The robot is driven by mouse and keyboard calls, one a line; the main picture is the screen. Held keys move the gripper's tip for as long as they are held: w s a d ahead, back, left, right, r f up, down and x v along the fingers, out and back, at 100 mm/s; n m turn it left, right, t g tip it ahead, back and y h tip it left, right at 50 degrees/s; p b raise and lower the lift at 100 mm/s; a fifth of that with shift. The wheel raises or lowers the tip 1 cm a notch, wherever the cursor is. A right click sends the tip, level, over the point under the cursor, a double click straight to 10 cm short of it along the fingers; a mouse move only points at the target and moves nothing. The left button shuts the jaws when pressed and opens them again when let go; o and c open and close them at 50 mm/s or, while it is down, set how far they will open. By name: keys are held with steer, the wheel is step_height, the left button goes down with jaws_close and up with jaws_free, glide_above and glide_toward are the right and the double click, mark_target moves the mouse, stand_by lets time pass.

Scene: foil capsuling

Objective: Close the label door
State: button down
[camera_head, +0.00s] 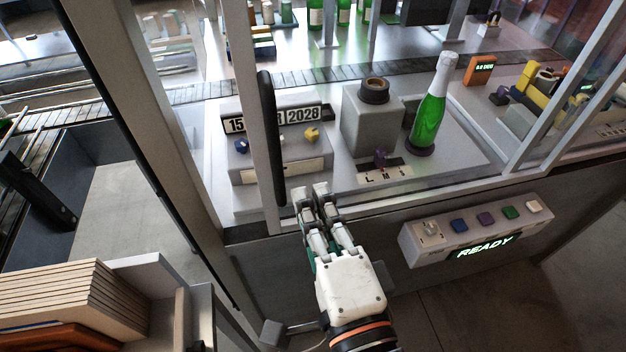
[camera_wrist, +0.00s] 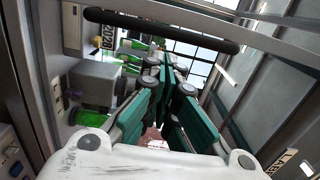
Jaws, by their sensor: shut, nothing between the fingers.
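The label door shows as a clear panel with a pale upright frame (camera_head: 240,75) and a long black bar handle (camera_head: 271,140). In the wrist view the handle (camera_wrist: 160,30) crosses the top, beyond my fingertips. I cannot tell from the views how far the door stands open. My gripper (camera_head: 321,190) is shut and empty, just right of the handle's lower end in the head view and apart from it in the picture. Its fingers also show in the wrist view (camera_wrist: 168,72), pointing towards the handle.
Behind the front stand a date block (camera_head: 277,119), a grey block with a dark ring (camera_head: 374,90) and a green bottle (camera_head: 430,110). A button panel reading READY (camera_head: 478,229) sits right of my gripper. Stacked cartons (camera_head: 70,300) are at lower left.

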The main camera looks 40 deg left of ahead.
steer(key=shift+v, duration=0.8)
